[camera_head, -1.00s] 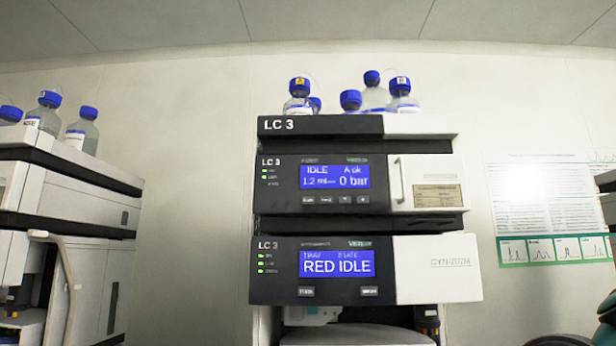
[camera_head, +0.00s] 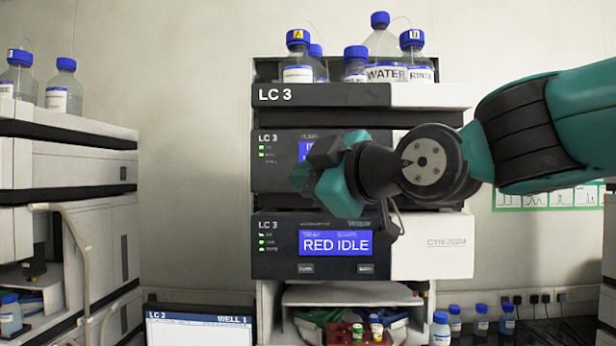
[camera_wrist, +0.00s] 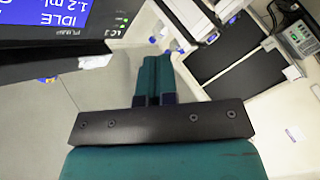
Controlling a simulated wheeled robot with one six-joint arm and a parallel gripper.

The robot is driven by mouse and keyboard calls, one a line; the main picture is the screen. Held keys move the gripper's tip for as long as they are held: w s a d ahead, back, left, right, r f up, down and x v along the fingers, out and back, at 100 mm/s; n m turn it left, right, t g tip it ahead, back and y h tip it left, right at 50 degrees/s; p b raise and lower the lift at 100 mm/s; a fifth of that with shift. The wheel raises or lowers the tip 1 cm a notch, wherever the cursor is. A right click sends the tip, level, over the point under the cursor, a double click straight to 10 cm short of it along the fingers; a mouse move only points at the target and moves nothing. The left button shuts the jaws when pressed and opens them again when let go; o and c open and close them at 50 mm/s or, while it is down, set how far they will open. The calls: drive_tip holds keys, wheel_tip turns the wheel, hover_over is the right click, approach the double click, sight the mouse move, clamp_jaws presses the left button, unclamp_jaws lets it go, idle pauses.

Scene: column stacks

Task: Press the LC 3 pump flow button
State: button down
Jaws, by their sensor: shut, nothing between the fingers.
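The LC 3 pump module (camera_head: 275,172) is the upper screened unit of the middle stack. Its blue screen (camera_head: 305,150) is mostly hidden behind my gripper (camera_head: 302,177), and its row of buttons is hidden too. My gripper is shut and empty in front of the pump's face; I cannot tell whether it touches. In the wrist view the pump screen (camera_wrist: 45,12) shows upside down at the upper left, reading IDLE and 1.2 ml. The teal fingers (camera_wrist: 157,68) are together there, to the right of the screen and apart from it in the picture.
Below the pump is a module (camera_head: 430,257) whose screen reads RED IDLE. Bottles (camera_head: 383,68) stand on the stack's top. Another stack (camera_head: 65,165) is at the left, with a tube handle (camera_head: 75,235). A monitor (camera_head: 198,330) and small bottles (camera_head: 480,322) are low down.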

drive_tip(key=shift+w, duration=0.15)
drive_tip(key=w+p, duration=0.3)
drive_tip(key=w, duration=0.5)
drive_tip(key=shift+w+d, duration=0.15)
drive_tip(key=shift+w, duration=0.15)
idle(1.8)
drive_tip(key=shift+w, duration=0.4)
drive_tip(key=shift+w, duration=0.4)
idle(0.6)
drive_tip(key=shift+s+f+b, duration=0.1)
drive_tip(key=shift+b, duration=0.25)
drive_tip(key=shift+s+b, duration=0.6)
drive_tip(key=shift+s, duration=0.15)
